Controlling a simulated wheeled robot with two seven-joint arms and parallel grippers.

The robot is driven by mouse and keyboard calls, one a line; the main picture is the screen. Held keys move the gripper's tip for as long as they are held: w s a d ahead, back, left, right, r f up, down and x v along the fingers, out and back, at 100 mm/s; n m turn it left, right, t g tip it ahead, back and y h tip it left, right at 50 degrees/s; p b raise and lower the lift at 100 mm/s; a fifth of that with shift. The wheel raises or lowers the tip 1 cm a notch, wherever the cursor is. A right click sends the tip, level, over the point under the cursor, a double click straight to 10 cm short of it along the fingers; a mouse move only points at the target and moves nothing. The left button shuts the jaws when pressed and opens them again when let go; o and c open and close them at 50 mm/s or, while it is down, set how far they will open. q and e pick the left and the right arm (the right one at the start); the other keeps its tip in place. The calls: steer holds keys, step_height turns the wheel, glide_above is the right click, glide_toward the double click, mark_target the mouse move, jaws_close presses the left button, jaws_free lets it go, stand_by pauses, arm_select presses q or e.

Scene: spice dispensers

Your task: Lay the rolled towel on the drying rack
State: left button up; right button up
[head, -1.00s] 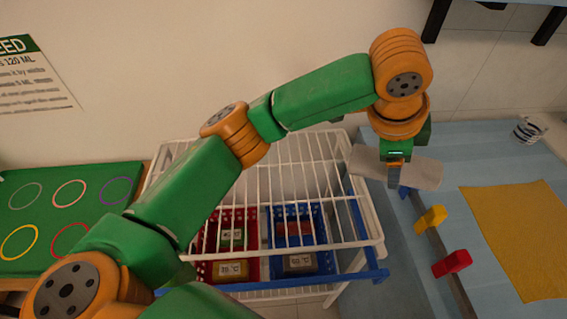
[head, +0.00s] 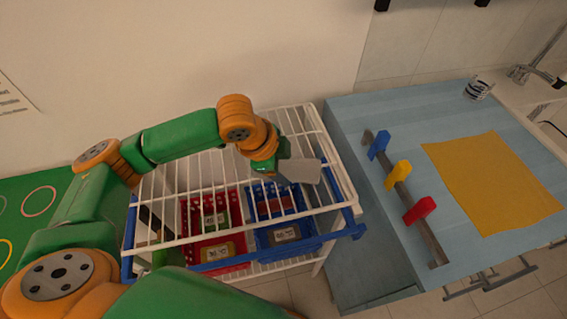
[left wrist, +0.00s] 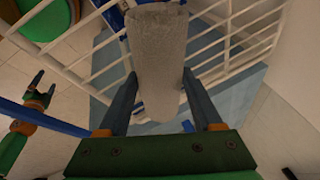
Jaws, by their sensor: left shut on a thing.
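The rolled towel (head: 300,171) is a grey cylinder held in my left gripper (head: 284,168), over the right part of the drying rack (head: 338,170). The rack is white wire with a blue front rail. In the left wrist view the towel (left wrist: 157,55) lies between the two dark fingers, with the rack bars (left wrist: 235,40) behind it. I cannot tell whether the towel touches the bars. My right gripper (left wrist: 42,88) shows small at the left of the left wrist view, its fingers apart and empty.
Under the rack top sit a red basket (head: 205,250) and a blue basket (head: 262,238). To the right, a blue counter (head: 370,115) carries a rail with blue, yellow and red hooks (head: 420,209), a yellow cloth (head: 490,180) and a striped cup (head: 478,90).

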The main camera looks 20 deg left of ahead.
arm_select(q)
steer(key=o, duration=1.5)
steer(key=p+v, duration=0.1)
steer(key=v, duration=1.1)
